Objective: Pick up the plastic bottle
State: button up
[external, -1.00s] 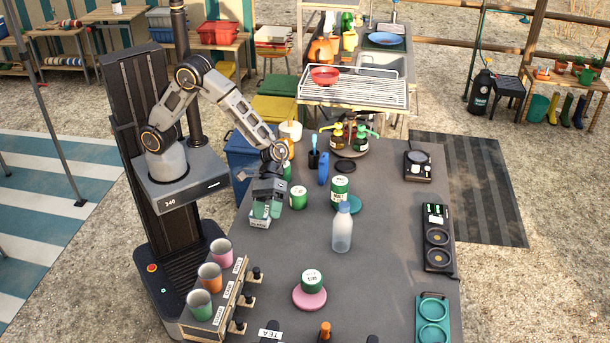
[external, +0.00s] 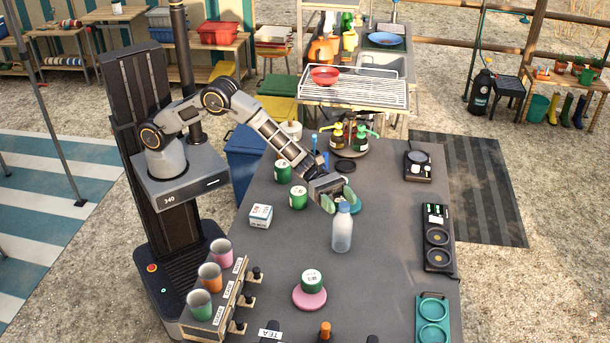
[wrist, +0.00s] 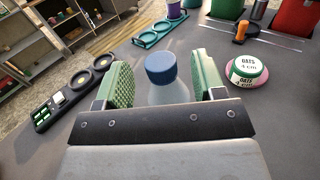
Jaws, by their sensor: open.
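The plastic bottle (external: 342,230) is translucent and pale with a blue cap, and stands upright on the grey table. In the external view my gripper (external: 340,202) is just behind its upper part, with green-padded fingers spread. In the wrist view the blue cap and upper body of the bottle (wrist: 162,75) show between and beyond the two open green pads of my gripper (wrist: 160,85). The lower body is hidden behind the gripper's dark front edge. I cannot tell whether either pad touches the bottle.
A green tin (external: 312,281) sits on a pink disc in front of the bottle. Green tins (external: 298,197) and a small white box (external: 260,216) stand to the left. A black panel with round dials (external: 438,238) lies on the right.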

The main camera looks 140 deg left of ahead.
jog(key=shift+w+d+p, duration=0.15)
jog(key=shift+w+p, duration=0.25)
jog(key=shift+w, duration=1.5)
jog(key=shift+c, duration=0.4)
grip_shut()
